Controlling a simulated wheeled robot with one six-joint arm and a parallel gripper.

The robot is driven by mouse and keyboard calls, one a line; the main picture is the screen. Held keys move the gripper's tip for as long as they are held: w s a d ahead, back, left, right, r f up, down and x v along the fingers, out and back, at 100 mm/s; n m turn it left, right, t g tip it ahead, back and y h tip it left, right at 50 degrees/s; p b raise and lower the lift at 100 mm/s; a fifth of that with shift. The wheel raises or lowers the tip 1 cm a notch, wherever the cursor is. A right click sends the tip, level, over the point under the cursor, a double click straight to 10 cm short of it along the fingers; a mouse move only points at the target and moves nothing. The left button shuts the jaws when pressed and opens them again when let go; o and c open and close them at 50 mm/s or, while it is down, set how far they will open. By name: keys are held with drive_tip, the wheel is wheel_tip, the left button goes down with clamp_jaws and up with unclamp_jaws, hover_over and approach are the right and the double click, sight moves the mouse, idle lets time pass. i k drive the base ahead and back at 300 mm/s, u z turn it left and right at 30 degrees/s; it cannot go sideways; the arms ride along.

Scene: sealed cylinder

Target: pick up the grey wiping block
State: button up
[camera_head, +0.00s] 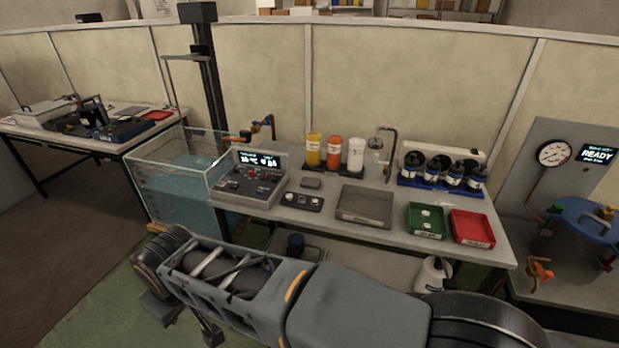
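A small grey block (311,183), which looks like the wiping block, lies on the grey bench (400,235). It sits just right of the control box and behind a small dark panel with round knobs. Nothing touches it from above. My arm stretches across the front of the picture, nearer than the bench and below the block. My gripper does not show in this view.
Near the block are a control box (251,180), a knob panel (301,200), a shallow grey tray (364,206) and upright bottles (334,150). Green (427,222) and red (472,228) trays stand right. A water tank (178,180) stands left.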

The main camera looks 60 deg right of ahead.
sight(311, 183)
drive_tip(key=z, duration=0.75)
drive_tip(key=i, duration=0.95)
drive_tip(key=z, duration=1.3)
drive_tip(key=i, duration=0.3)
drive_tip(key=z, duration=0.15)
